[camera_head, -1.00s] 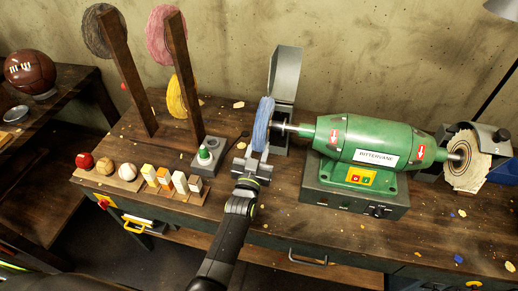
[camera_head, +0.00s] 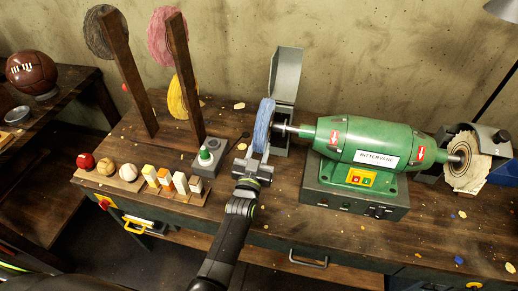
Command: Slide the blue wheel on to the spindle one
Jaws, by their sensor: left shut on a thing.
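The blue wheel (camera_head: 263,125) stands upright, seen nearly edge-on, at the left end of the green polishing machine. My left gripper (camera_head: 256,160) is shut on its lower edge, with the arm coming up from the bottom of the view. The bare-looking left spindle (camera_head: 288,129) sticks out from the machine (camera_head: 350,148) towards the wheel's right face. The spindle's tip meets the wheel in the picture; I cannot tell whether it is inside the wheel's hole or just in front of it. My right gripper is not in view.
A grey metal guard (camera_head: 285,80) stands behind the wheel. A worn pale wheel (camera_head: 463,163) is on the right spindle. Wooden posts hold a dark wheel (camera_head: 98,32), a pink wheel (camera_head: 159,35) and a yellow wheel (camera_head: 176,97). A grey box with a green button (camera_head: 207,158) stands left of my gripper.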

